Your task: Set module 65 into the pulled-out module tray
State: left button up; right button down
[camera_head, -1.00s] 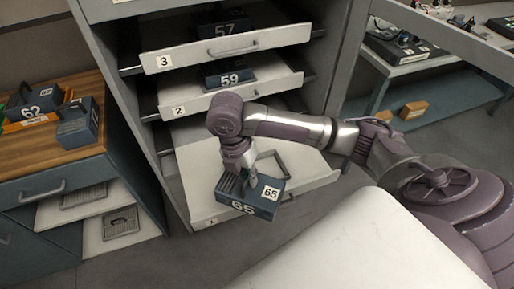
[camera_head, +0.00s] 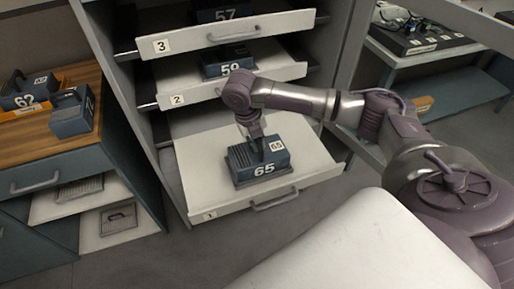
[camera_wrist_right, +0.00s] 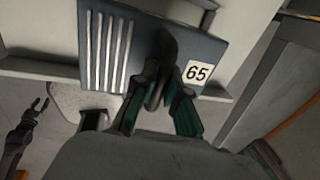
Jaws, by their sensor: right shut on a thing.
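Module 65 (camera_head: 258,164) is a dark blue-grey block with white "65" labels and a handle on top. It is at the pulled-out white tray 1 (camera_head: 205,190), over a dark base or recess near the tray's front; I cannot tell whether it is fully seated. My right gripper (camera_head: 260,142) is above it and shut on its handle. In the right wrist view module 65 (camera_wrist_right: 115,50) fills the top, with the dark handle between the fingertips (camera_wrist_right: 160,95). In that view my left gripper (camera_wrist_right: 40,105) seems to show at the left edge, its fingers apart.
Trays 2 (camera_head: 215,82) and 3 (camera_head: 225,35) above are partly out, holding modules 59 (camera_head: 228,62) and 57 (camera_head: 222,12). A wooden-topped cabinet (camera_head: 50,140) at left carries module 62 (camera_head: 25,92) and another module (camera_head: 72,112). A shelf (camera_head: 440,95) stands at right.

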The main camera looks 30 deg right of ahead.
jog(key=w+f, duration=0.1)
jog(key=w+d, duration=0.1)
jog(key=shift+w+d+f, duration=0.3)
jog(key=shift+w+f, duration=0.05)
jog(key=shift+f, duration=2)
jog(key=c, duration=1.2)
grip_release()
jog(key=shift+s+f, duration=0.1)
jog(key=shift+s, duration=0.05)
jog(key=r, duration=0.4)
jog(key=a+r, duration=0.1)
jog(key=r, duration=0.3)
jog(key=a+r, duration=0.1)
jog(key=r, duration=0.3)
jog(key=shift+w+a, duration=0.2)
jog(key=shift+w, duration=0.1)
